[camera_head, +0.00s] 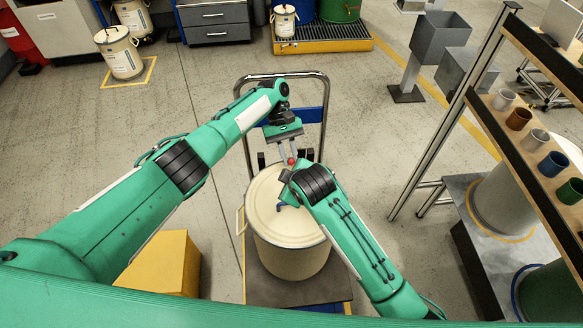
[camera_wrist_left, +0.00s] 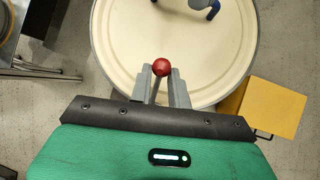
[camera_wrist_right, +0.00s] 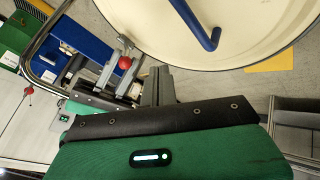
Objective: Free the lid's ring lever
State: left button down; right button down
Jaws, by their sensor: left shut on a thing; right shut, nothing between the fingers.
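The cream drum (camera_head: 285,258) stands upright with its round lid (camera_head: 262,200) on top, inside a rim ring. The lever's red ball knob (camera_head: 291,162) is at the lid's far edge; it also shows in the left wrist view (camera_wrist_left: 161,67) on a thin rod. My left gripper (camera_wrist_left: 162,75) is shut on the knob, a finger on either side. My right gripper (camera_wrist_right: 158,80) is shut and empty beside the lid's edge, a short way from the knob (camera_wrist_right: 125,62). A blue bent handle (camera_wrist_right: 199,28) is on the lid. My right arm covers part of the lid in the head view.
The drum stands on a trolley with a metal push frame (camera_head: 327,95) behind it. A yellow box (camera_head: 165,262) is at left. A rack (camera_head: 440,125) with several coloured cups is at right. Open floor (camera_head: 130,125) lies to the left.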

aim_at(290, 164)
jog(key=x, duration=0.3)
jog(key=shift+w+r, duration=0.1)
jog(key=shift+w, duration=0.05)
jog(key=shift+w+d+r, duration=0.1)
jog(key=shift+w+d, duration=0.05)
jog(key=shift+w, duration=0.45)
jog(key=shift+w+d+r, duration=0.1)
jog(key=shift+w+d, duration=0.05)
jog(key=shift+w, duration=0.45)
jog(key=shift+w+d, duration=0.1)
jog(key=shift+w, duration=0.4)
jog(key=shift+w, duration=0.1)
pick_arm(q)
jog(key=shift+s, duration=0.1)
pick_arm(e)
jog(key=shift+w+d+r+g, duration=0.1)
jog(key=shift+w+r+g, duration=0.25)
jog(key=shift+w, duration=0.35)
pick_arm(q)
jog(key=c, duration=1.4)
grip_release()
jog(key=shift+s, duration=0.1)
jog(key=shift+o, duration=0.4)
pick_arm(e)
jog(key=shift+s, duration=0.1)
